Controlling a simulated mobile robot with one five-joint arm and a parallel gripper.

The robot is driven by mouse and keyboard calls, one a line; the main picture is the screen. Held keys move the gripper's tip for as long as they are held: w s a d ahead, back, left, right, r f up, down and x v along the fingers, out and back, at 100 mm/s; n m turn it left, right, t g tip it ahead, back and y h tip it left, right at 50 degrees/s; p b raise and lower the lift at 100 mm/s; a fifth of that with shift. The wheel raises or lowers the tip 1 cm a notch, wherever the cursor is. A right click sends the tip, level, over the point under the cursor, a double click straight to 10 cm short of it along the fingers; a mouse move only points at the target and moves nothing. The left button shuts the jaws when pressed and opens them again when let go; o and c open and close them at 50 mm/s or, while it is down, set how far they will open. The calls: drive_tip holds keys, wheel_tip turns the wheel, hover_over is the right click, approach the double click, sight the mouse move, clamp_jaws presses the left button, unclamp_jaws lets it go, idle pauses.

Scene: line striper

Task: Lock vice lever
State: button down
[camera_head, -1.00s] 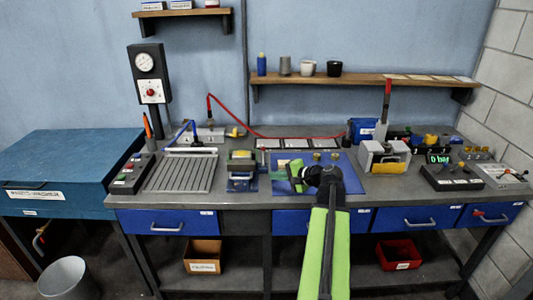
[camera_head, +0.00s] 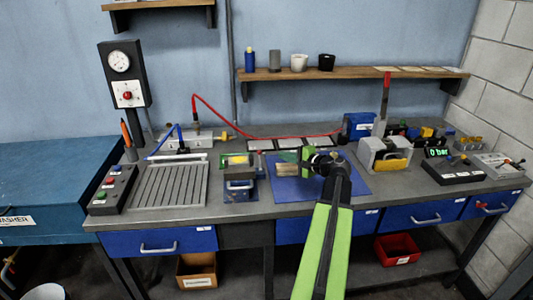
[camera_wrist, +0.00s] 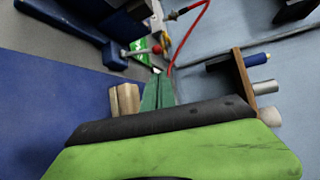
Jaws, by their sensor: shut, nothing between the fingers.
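The small blue vice (camera_head: 240,186) stands on the bench between the ribbed grey tray and the blue mat. It also shows at the top left of the wrist view (camera_wrist: 62,20). In the wrist view a thin lever with a red ball end (camera_wrist: 156,49) lies just beyond my fingertips. I cannot tell its exact lever position. My gripper (camera_head: 289,156) is over the blue mat, right of the vice, pointing left. Its teal fingers (camera_wrist: 158,88) are together and empty, apart from the lever.
A wood-coloured block (camera_head: 287,170) lies on the blue mat (camera_head: 345,185), beside my fingers. A grey machine with a tall red-tipped handle (camera_head: 384,152) stands right of my arm. A red hose (camera_head: 225,122) crosses behind. The ribbed tray (camera_head: 168,186) is left of the vice.

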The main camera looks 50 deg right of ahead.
drive_tip(key=b+x, duration=0.2)
drive_tip(key=x, duration=0.7)
drive_tip(key=shift+w+a+f, duration=0.1)
drive_tip(key=shift+w+a, duration=0.05)
drive_tip(key=shift+w, duration=0.25)
drive_tip(key=shift+a, duration=0.1)
drive_tip(key=shift+s+b, duration=0.15)
drive_tip(key=shift+b, duration=0.35)
drive_tip(key=shift+s+n+t+b, duration=0.1)
drive_tip(key=shift+n+t+b, duration=0.2)
drive_tip(key=shift+t, duration=0.1)
drive_tip(key=shift+s+b, duration=0.25)
drive_tip(key=shift+b, duration=0.15)
drive_tip(key=shift+a+t, duration=0.1)
drive_tip(key=shift+t, duration=0.2)
